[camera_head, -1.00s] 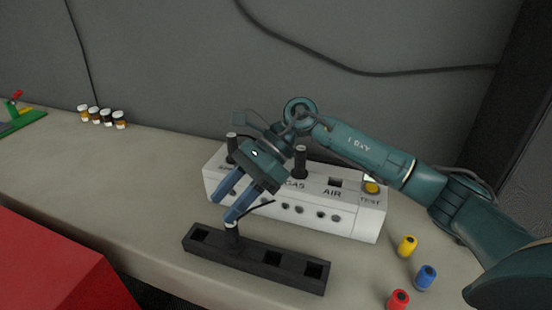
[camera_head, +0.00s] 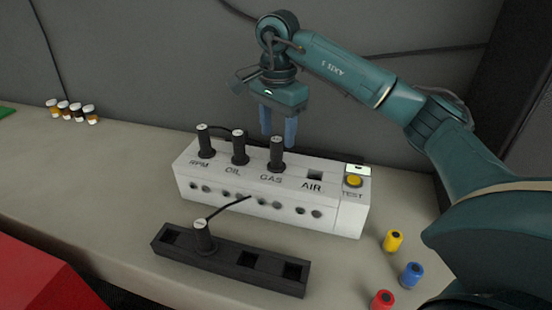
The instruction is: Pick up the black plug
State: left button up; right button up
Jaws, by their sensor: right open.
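A black plug (camera_head: 203,237) stands upright in the second slot from the left of the black holder (camera_head: 222,258), with a short cable rising to the right. Three more black plugs stand in the white box (camera_head: 262,208): the RPM plug (camera_head: 205,142), the OIL plug (camera_head: 239,148) and the GAS plug (camera_head: 277,154). The AIR socket (camera_head: 315,175) is empty. My right gripper (camera_head: 278,138) is open and empty, pointing down above and behind the GAS plug, well away from the plug in the holder. My left gripper is not in view.
A yellow TEST button (camera_head: 354,181) is at the box's right end. Yellow (camera_head: 393,241), blue (camera_head: 411,275) and red (camera_head: 382,300) cylinders stand at the right. Several small jars (camera_head: 74,111) are at the back left. A red block (camera_head: 45,280) is at the front left.

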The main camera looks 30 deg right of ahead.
aim_at(277, 152)
jog(key=shift+a+f+p, duration=0.15)
jog(key=shift+f+p, duration=0.55)
jog(key=shift+f, duration=2.2)
jog(key=c, duration=0.9)
